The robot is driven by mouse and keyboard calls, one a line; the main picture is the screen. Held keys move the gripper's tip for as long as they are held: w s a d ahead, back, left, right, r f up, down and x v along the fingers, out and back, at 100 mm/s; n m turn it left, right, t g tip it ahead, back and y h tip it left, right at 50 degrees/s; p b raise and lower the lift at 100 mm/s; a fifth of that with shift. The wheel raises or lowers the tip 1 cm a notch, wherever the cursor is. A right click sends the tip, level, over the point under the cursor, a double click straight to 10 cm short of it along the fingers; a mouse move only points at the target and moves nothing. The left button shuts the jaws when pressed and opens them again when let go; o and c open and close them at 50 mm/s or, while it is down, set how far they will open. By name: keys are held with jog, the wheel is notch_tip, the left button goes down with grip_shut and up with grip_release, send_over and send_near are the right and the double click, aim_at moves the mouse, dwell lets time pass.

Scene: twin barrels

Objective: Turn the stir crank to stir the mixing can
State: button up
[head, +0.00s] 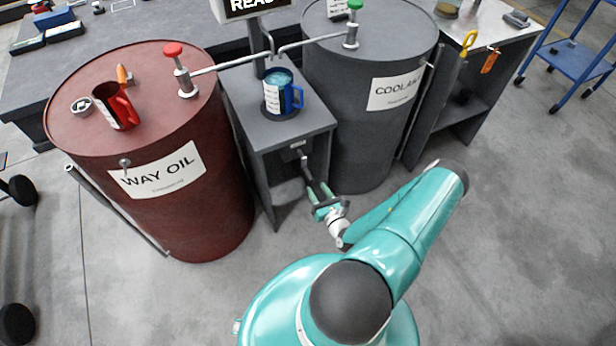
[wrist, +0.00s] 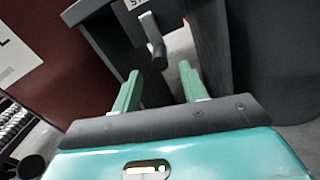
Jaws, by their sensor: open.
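The mixing can (head: 272,98), blue-handled with a pale label and bluish contents, stands on a grey stand (head: 312,125) between the two barrels. The stir crank (head: 304,160) is a small grey lever on the stand's front, below a small label. In the wrist view the crank (wrist: 154,35) hangs down with its lower end ahead of the gap between my fingers. My gripper (head: 321,190) is open, in front of the stand and low. Its two green fingers (wrist: 159,82) are apart with nothing seen between them. Whether they touch the crank cannot be told.
A red WAY OIL barrel (head: 150,215) stands left of the stand and a grey COOLANT barrel (head: 355,140) right. A red mug (head: 115,105) sits on the red barrel. Floor in front is clear.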

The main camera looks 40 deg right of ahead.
aim_at(305, 168)
jog(key=x, duration=0.7)
jog(key=shift+w+d, duration=0.15)
jog(key=shift+w, duration=0.2)
grip_shut()
